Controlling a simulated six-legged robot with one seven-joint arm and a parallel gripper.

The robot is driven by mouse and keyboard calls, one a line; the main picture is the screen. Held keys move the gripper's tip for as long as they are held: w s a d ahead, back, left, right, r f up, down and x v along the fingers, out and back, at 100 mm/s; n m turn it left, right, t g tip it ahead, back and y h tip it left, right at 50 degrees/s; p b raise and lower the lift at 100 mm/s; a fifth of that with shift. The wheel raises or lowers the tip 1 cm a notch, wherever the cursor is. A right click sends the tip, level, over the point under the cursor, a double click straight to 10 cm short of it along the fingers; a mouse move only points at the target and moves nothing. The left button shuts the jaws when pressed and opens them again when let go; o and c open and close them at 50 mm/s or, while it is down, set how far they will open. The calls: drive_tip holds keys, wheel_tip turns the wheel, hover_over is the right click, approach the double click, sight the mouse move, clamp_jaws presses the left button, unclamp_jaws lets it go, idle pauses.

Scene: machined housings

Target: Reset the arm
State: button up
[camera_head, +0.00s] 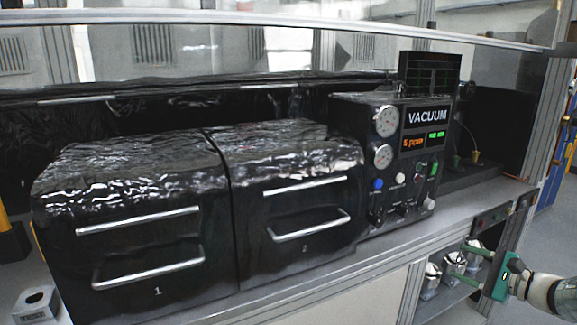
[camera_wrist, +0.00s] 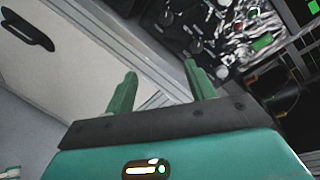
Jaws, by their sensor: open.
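My gripper (camera_head: 468,258) is at the lower right of the head view, in front of the bench's lower right part. Its green fingers point left and stand apart with nothing between them. In the wrist view my gripper (camera_wrist: 160,88) shows two green fingers spread wide, also empty. Part of my arm (camera_head: 545,290) reaches in from the right edge of the head view.
Two black chambers, marked 1 (camera_head: 130,215) and 2 (camera_head: 290,190), stand on the bench beside a black vacuum unit (camera_head: 405,150) with gauges. Metal housings (camera_head: 431,282) sit on a lower shelf close behind my gripper. A grey block (camera_head: 35,303) lies lower left.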

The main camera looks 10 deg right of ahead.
drive_tip(key=s+a+r+n+g, duration=0.15)
drive_tip(key=a+n+g, duration=0.25)
drive_tip(key=a, duration=0.8)
drive_tip(key=s+a+n+g, duration=0.2)
drive_tip(key=a+n+g, duration=0.25)
drive_tip(key=a, duration=0.75)
drive_tip(key=s+a+n+h, duration=0.4)
drive_tip(key=s+a+n, duration=0.1)
drive_tip(key=s, duration=0.3)
drive_tip(key=s+a+n+h, duration=0.3)
drive_tip(key=s+a+n, duration=0.3)
drive_tip(key=s, duration=0.3)
drive_tip(key=shift+r+n+h, duration=0.2)
drive_tip(key=shift+n+h, duration=0.2)
drive_tip(key=shift+n, duration=0.05)
idle(0.6)
